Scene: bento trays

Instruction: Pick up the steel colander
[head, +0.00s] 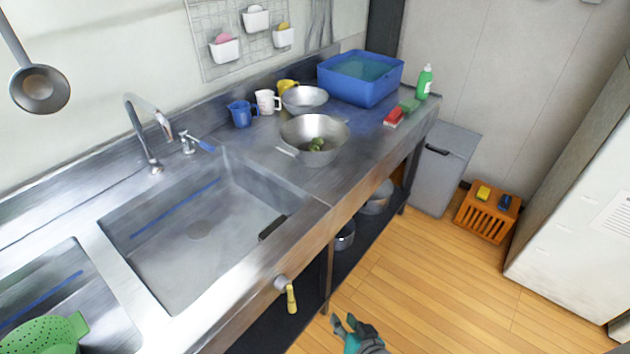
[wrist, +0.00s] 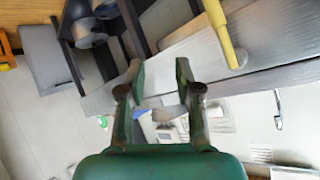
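A wide steel bowl-shaped vessel (head: 314,138) with small side handles stands on the counter right of the sink, with some green pieces inside. A second, smaller steel bowl (head: 305,98) stands just behind it. Either could be the steel colander; I cannot make out holes in them. My gripper (head: 350,322) is at the bottom of the head view, in front of the counter over the floor, well away from both. In the wrist view its two fingertips (wrist: 160,70) are apart with nothing between them.
Blue and white mugs (head: 241,114) and a blue tub (head: 360,77) stand near the bowls. A yellow-handled valve (head: 291,298) juts from the counter front; it also shows in the wrist view (wrist: 229,35). A green colander (head: 45,335) is at lower left. The wooden floor (head: 420,270) is open.

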